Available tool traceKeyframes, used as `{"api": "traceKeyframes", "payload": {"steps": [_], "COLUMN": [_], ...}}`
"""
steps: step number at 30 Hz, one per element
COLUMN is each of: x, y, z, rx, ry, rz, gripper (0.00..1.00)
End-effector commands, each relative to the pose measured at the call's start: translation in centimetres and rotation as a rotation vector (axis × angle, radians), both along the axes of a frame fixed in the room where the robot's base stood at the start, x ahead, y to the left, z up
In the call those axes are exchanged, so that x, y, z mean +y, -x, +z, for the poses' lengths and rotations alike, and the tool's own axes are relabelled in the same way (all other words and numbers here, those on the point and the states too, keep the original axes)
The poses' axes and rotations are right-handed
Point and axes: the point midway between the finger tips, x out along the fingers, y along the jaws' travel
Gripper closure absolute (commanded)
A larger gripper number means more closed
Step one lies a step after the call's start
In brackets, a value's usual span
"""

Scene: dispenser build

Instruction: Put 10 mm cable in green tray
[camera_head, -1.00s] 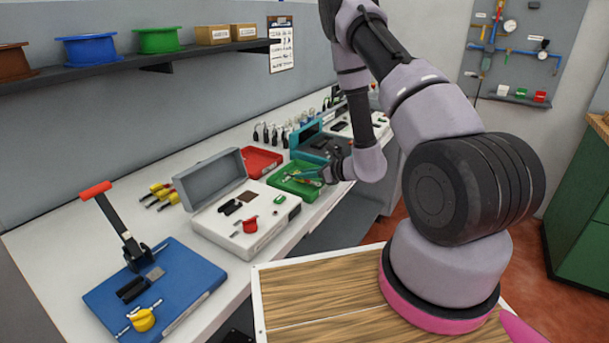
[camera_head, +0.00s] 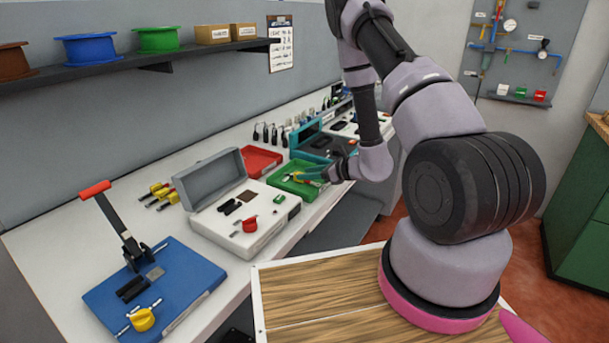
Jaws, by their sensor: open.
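The green tray (camera_head: 284,184) lies on the white bench between the grey open-lidded case and the teal case. My gripper (camera_head: 318,174) is open at the right part of the tray, low over it. A small item with yellow and reddish parts (camera_head: 299,177) shows in the tray near the fingertips. It is too small to tell whether it is the 10 mm cable. Part of the tray's right side is hidden by my gripper.
A red tray (camera_head: 262,158) stands behind the green one. The grey case (camera_head: 212,180) stands to its left and a teal case (camera_head: 312,145) behind it. A blue board with a red-handled lever (camera_head: 165,285) is at the front left.

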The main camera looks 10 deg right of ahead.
Motion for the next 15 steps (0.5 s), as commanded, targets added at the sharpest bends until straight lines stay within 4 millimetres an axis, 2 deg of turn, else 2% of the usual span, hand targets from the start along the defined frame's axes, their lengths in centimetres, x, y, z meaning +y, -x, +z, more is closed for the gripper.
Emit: {"api": "traceKeyframes", "payload": {"steps": [9, 15], "x": [-4.7, -6.3], "y": [4.5, 6.3], "z": [2.7, 3.7], "rx": [0.001, 0.0], "ry": [-0.001, 0.0], "rz": [-0.006, -0.001], "gripper": [0.49, 0.49]}}
